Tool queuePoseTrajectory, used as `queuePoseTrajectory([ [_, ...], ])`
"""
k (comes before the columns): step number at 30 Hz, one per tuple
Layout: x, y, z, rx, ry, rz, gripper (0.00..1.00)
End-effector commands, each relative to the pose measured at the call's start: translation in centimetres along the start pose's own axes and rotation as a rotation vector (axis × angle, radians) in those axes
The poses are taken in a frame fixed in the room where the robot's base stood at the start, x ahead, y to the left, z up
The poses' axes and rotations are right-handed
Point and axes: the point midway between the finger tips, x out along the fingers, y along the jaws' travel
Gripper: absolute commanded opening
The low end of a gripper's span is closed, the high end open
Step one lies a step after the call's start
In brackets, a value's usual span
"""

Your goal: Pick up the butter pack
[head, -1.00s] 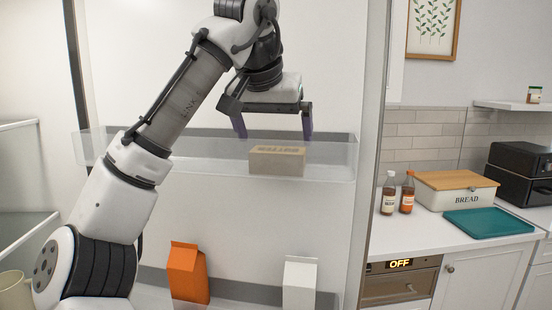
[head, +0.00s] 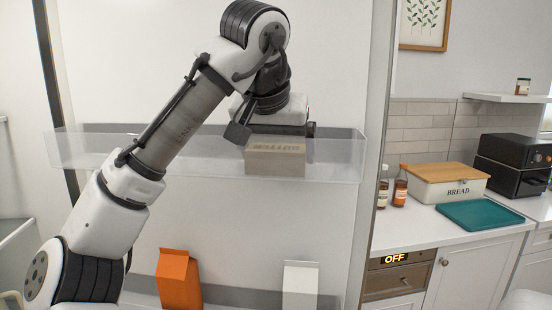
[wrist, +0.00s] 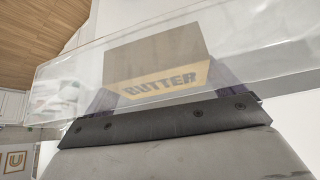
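The butter pack (head: 275,163) is a beige block with a BUTTER label. It rests in the clear door bin (head: 200,160) in the head view, behind the bin's front wall. My gripper (head: 278,136) is low over the pack, its body just above the top. Its fingers are mostly hidden in the head view. In the wrist view the butter pack (wrist: 160,62) stands between my gripper's two dark fingers (wrist: 168,92), one along each side. I cannot tell whether they press on it. No lift off the bin floor is visible.
An orange carton (head: 178,280) and a white carton (head: 300,285) stand in the lower door shelf. The bin's clear front wall is close to my gripper. To the right, a counter holds bottles (head: 400,186), a bread box (head: 450,183) and a teal tray (head: 480,214).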

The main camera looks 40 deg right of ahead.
Motion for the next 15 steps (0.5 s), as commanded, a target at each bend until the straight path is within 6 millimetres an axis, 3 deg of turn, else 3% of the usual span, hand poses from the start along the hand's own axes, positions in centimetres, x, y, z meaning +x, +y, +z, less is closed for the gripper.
queuePoseTrajectory([
  [3,0.01,0.01,0.00,0.000,0.000,0.001,0.64],
  [15,-0.65,0.03,-0.42,0.001,0.002,-0.001,0.64],
])
